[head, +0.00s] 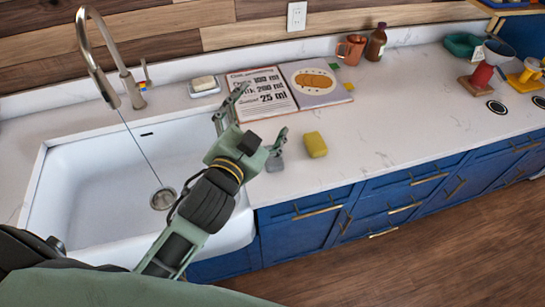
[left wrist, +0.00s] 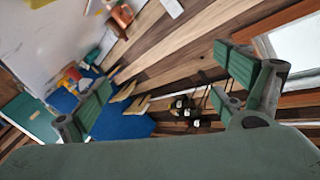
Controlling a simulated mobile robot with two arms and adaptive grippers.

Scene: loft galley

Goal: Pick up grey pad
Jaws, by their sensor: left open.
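The grey pad (head: 274,163) is a small grey block lying on the white counter, just right of the sink, in the head view. One finger of my left gripper partly covers it from above. My left gripper (head: 262,112) is open with nothing between its fingers, near the sink's right edge; I cannot tell its exact height above the counter. In the left wrist view the gripper (left wrist: 168,85) also shows spread fingers and empty space between them. I cannot make out the grey pad in that view. My right gripper is not in view.
A yellow sponge (head: 315,144) lies right of the pad. An open recipe book (head: 268,103) lies behind it. The white sink (head: 90,175) with a tall faucet (head: 132,88) is on the left. A mug (head: 352,49) and brown bottle (head: 376,44) stand at the back.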

